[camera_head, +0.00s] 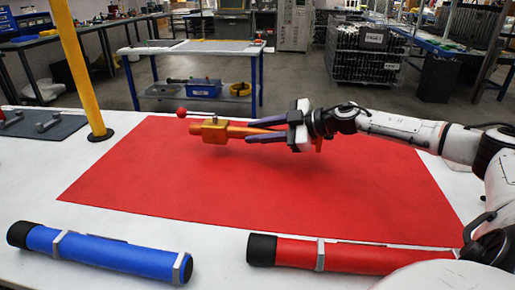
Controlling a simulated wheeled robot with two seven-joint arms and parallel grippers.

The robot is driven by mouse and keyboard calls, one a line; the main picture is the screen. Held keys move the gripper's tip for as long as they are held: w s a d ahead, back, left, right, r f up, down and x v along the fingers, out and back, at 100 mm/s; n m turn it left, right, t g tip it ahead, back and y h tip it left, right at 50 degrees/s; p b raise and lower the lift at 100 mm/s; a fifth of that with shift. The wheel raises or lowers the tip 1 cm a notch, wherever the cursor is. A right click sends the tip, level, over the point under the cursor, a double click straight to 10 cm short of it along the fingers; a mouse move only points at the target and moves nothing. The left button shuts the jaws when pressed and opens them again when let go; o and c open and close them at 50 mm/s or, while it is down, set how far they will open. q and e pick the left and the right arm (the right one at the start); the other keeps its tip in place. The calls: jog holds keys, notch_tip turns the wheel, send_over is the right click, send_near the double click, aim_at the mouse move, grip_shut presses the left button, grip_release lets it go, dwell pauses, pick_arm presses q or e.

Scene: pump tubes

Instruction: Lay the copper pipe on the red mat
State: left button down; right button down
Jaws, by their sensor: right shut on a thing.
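The copper pipe (240,131) is orange, with a brass-coloured block and a small red ball on a stem at its left end. My right gripper (254,131) reaches in from the right, and its two dark purple fingers are shut on the pipe. A short orange end shows beyond the gripper, and the middle is partly hidden by the fingers. The pipe is over the back middle part of the red mat (200,190), lying roughly level; it seems slightly above the mat, but I cannot tell whether it touches. My left gripper is not in view.
A blue tube (100,252) with black ends lies at the front left of the white table. A red tube (350,256) lies along the mat's front edge at right. A yellow post (80,70) and a grey plate with tools (45,127) are at left. The mat's front is clear.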

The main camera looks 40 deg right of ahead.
notch_tip(320, 180, down, 4)
jog(key=shift+r+b, duration=0.25)
jog(key=shift+b, duration=0.25)
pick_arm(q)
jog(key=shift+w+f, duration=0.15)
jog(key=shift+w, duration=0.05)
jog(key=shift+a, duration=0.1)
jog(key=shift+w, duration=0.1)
pick_arm(e)
jog(key=c, duration=1.4)
grip_release()
jog(key=shift+f, duration=0.2)
jog(key=shift+r, duration=0.15)
